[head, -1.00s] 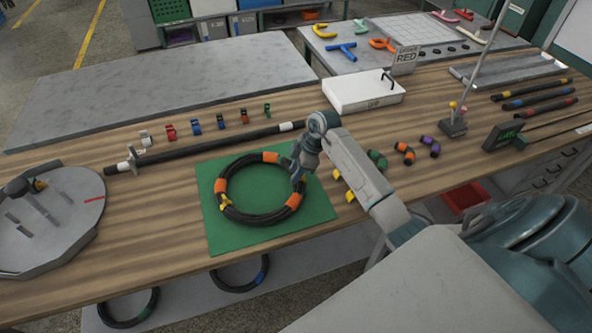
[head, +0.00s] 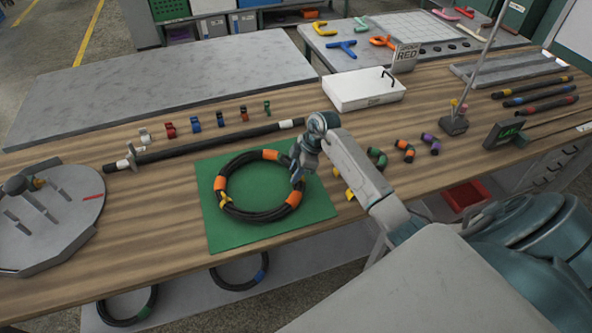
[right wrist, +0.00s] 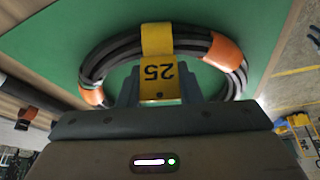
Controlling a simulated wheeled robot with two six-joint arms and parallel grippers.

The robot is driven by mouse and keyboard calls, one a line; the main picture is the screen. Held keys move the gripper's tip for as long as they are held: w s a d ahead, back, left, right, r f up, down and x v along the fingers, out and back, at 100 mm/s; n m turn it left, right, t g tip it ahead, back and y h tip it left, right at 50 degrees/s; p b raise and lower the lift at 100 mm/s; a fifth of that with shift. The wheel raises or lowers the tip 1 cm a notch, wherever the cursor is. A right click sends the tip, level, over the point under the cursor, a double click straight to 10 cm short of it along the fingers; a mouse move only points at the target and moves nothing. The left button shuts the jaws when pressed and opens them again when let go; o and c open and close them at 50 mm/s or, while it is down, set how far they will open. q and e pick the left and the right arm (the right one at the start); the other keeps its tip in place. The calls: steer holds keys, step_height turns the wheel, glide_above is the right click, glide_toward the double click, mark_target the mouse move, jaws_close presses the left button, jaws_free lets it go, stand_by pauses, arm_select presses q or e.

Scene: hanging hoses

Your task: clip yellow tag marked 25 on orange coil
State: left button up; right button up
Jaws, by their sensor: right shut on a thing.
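The orange coil (head: 240,213) is a black hose coil with several orange bands, lying on a green mat (head: 318,207). My right gripper (head: 297,174) is at the coil's right side, between two orange bands. In the right wrist view the gripper (right wrist: 158,98) is shut on the yellow tag marked 25 (right wrist: 157,72), whose number looks upside down. The tag's upper strip lies across the hoses of the coil (right wrist: 122,53). I cannot tell whether it closes around them. Another yellow piece (head: 225,203) sits on the coil's left side. My left gripper is not in view.
Two yellow pieces (head: 349,194) are beside my right forearm. Banded hose pieces (head: 404,151) lie to the right. A black rod (head: 215,144) and a row of small coloured clips (head: 195,124) are behind the mat. A white box (head: 363,91) stands farther back. A round grey fixture (head: 75,215) is at left.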

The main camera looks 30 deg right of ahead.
steer(key=o, duration=1.1)
steer(key=shift+c, duration=0.2)
